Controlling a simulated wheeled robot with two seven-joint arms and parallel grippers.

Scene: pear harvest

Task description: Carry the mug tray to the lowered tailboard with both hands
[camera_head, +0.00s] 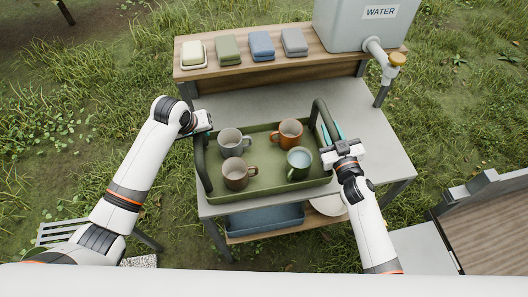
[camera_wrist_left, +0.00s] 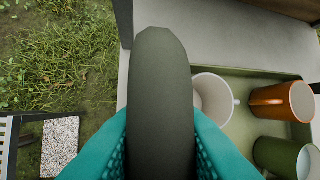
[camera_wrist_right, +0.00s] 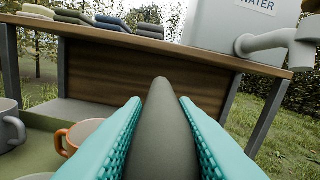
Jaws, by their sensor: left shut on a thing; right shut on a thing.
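The green mug tray (camera_head: 268,187) sits on the grey table, with a dark arched handle at each end. It holds a grey mug (camera_head: 232,141), an orange mug (camera_head: 288,133), a brown mug (camera_head: 237,174) and a green mug (camera_head: 299,163). My left gripper (camera_head: 203,134) is shut on the left handle (camera_wrist_left: 162,100), which stands between its teal fingers in the left wrist view. My right gripper (camera_head: 333,137) is shut on the right handle (camera_wrist_right: 161,130), seen between its fingers in the right wrist view. The tailboard (camera_head: 490,230) is a brown wooden panel at the lower right.
A wooden shelf (camera_head: 290,72) behind the table (camera_head: 385,145) bears soap, folded cloths and a water tank (camera_head: 355,25) with a tap (camera_head: 393,62). A blue bin (camera_head: 265,220) and a pale bowl (camera_head: 329,204) are on the lower shelf. Grass surrounds the table.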

